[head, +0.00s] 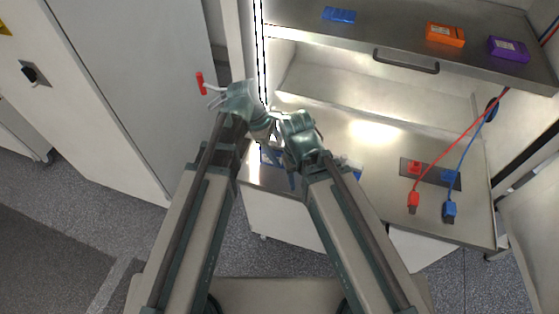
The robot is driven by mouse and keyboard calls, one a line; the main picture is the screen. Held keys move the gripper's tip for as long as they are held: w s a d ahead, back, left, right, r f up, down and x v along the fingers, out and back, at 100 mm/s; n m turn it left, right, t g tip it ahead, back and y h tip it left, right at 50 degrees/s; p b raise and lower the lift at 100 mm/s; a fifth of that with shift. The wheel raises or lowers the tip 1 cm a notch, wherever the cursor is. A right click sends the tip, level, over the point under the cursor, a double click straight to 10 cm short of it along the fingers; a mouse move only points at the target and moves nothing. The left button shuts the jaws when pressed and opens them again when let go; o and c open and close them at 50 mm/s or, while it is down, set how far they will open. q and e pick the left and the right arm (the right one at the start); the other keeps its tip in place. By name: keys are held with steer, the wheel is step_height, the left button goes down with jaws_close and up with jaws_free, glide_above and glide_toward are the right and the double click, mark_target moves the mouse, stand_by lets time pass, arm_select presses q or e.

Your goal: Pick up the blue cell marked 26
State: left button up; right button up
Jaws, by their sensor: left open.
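A blue cell (339,15) lies flat on the upper shelf at the back; its marking is too small to read. My left gripper (272,132) is open over the left front of the lower bench, well below and left of that cell. Its fingertips are small and partly covered by the wrists. Blue patches (270,156) show on the bench just below it, mostly hidden by my arms; I cannot tell what they are. My right arm's wrist (297,130) is close beside the left gripper, and its fingers are hidden.
An orange cell (445,35) and a purple cell (508,49) lie on the upper shelf (390,25), which has a dark handle (405,61). A red handle (200,83) is near the left cabinet.

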arm_select(q)
steer(key=shift+d+f, duration=0.25)
steer(key=shift+f, duration=0.4)
steer(key=shift+r, duration=0.1)
jaws_close()
stand_by(0.9)
